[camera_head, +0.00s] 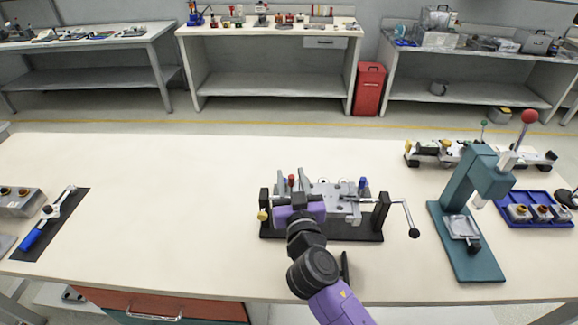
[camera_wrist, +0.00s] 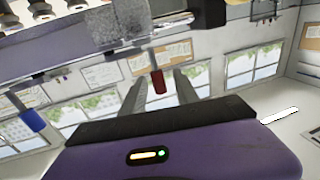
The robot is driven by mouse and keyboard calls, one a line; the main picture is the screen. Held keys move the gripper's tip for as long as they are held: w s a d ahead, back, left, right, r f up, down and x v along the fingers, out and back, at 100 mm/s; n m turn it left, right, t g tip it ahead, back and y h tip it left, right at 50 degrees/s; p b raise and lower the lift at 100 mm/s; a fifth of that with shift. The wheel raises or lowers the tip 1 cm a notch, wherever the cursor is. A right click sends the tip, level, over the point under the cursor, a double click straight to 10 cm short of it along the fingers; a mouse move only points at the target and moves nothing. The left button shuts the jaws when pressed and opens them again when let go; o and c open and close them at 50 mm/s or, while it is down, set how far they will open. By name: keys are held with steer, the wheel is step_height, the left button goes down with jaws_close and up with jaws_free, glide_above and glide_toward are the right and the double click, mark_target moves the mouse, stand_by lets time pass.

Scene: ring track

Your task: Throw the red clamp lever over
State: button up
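The red clamp lever (camera_head: 291,181) stands up at the left of a grey metal fixture (camera_head: 335,199) on a black base. In the wrist view the red handle (camera_wrist: 158,82) hangs on a thin rod below the fixture and appears between the two grey fingers. My gripper (camera_wrist: 163,84) is open, with a gap on each side of the handle; contact is not visible. In the head view my purple wrist hides the fixture's front left and the fingers.
A blue-handled lever (camera_head: 363,184) stands on the fixture's right, near a crank handle (camera_head: 413,231). A teal press (camera_head: 470,215) and a blue tray (camera_head: 537,224) are farther right. A blue-handled wrench (camera_head: 42,228) lies at left. The table between is clear.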

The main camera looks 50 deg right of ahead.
steer(key=shift+p+x, duration=0.3)
steer(key=shift+x, duration=1.15)
steer(key=shift+c, duration=0.5)
jaws_close()
steer(key=shift+w, duration=0.1)
steer(key=shift+w+a+f+n+g+p, duration=0.25)
steer(key=shift+w+a+f+n+g, duration=0.2)
steer(key=shift+n, duration=1.25)
steer(key=shift+w+a+f+n+g+p, duration=0.2)
steer(key=shift+w+a+f+n+g, duration=0.3)
steer(key=shift+n, duration=1.2)
steer(key=shift+w+a+f+n+g+p, duration=0.3)
steer(key=shift+w+f+n, duration=0.25)
steer(key=shift+n, duration=1.15)
